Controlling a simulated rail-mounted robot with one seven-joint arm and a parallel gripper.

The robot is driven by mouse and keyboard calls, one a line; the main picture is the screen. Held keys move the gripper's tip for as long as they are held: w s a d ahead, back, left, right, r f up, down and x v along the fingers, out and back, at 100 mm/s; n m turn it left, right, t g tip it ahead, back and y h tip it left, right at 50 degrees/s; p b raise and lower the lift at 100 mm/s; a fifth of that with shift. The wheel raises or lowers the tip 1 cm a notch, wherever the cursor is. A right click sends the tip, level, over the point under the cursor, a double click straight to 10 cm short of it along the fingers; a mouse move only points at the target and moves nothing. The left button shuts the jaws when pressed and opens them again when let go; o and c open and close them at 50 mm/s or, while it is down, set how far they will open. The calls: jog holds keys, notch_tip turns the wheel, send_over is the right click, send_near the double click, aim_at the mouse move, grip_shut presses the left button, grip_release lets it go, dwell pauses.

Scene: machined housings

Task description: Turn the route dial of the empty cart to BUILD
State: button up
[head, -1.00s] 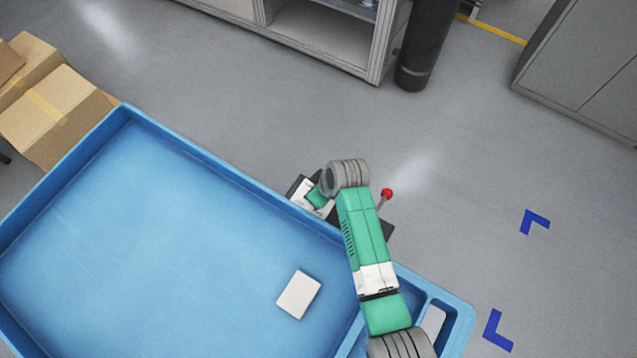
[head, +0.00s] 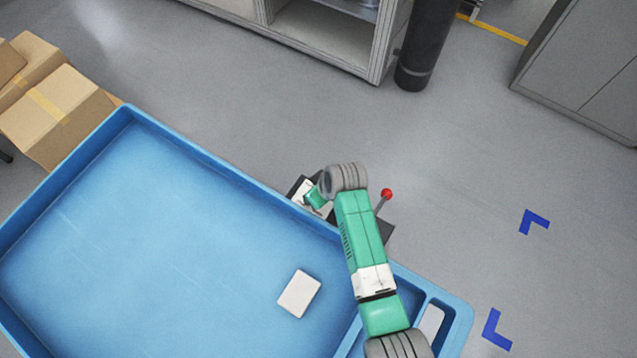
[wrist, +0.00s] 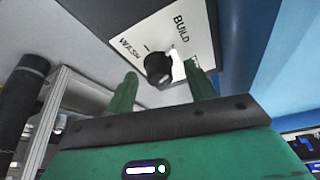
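The route dial is a black knob (wrist: 158,68) on a pale plate (wrist: 190,35) marked WASH and BUILD in the wrist view. A small white piece (wrist: 173,53) shows beside the knob, toward BUILD. I cannot tell for sure which word the knob points at. My gripper (wrist: 160,70) is open, with one green finger on each side of the knob. Whether either finger touches it is unclear. In the head view the blue cart (head: 215,150) has the dial's plate (head: 309,196) at its far edge, partly covered by my arm; the knob is hidden there.
A small white block or card (head: 299,293) lies in the cart's tray. A lever with a red ball (head: 387,194) stands close to the right of my arm. Cardboard boxes (head: 58,115) are at the left, a black cylinder (head: 424,50) behind.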

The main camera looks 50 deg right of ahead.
jog(key=p+v, duration=0.2)
jog(key=v, duration=0.6)
jog(key=shift+f, duration=0.1)
dwell(0.3)
